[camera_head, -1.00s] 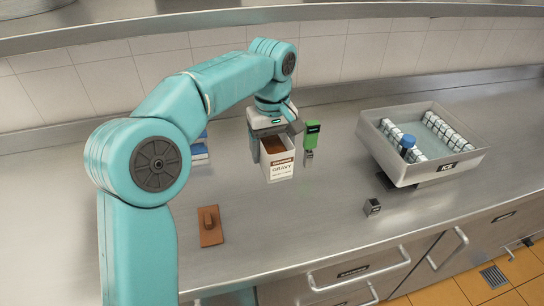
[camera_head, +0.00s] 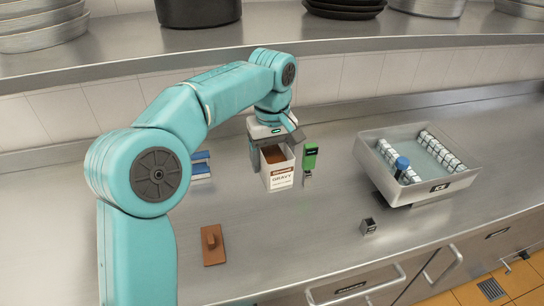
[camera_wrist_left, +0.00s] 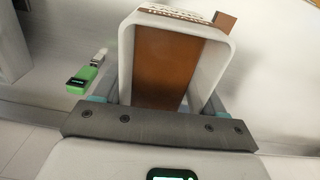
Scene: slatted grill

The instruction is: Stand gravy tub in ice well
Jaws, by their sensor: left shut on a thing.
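The gravy tub (camera_head: 281,177) is a white open box with brown contents and a label reading GRAVY. My left gripper (camera_head: 275,147) is shut on it from behind and above; the tub looks upright. Whether its base touches the counter I cannot tell. In the left wrist view the tub (camera_wrist_left: 218,60) fills the space between the fingers, its brown inside showing. My right gripper is not in view.
A green-topped device (camera_head: 310,158) stands just right of the tub and also shows in the wrist view (camera_wrist_left: 82,78). A small metal box (camera_head: 368,226) sits in front of the well. A brown block (camera_head: 213,246) and blue-and-white items (camera_head: 201,167) lie left. A shelf (camera_head: 300,48) with pots runs behind.

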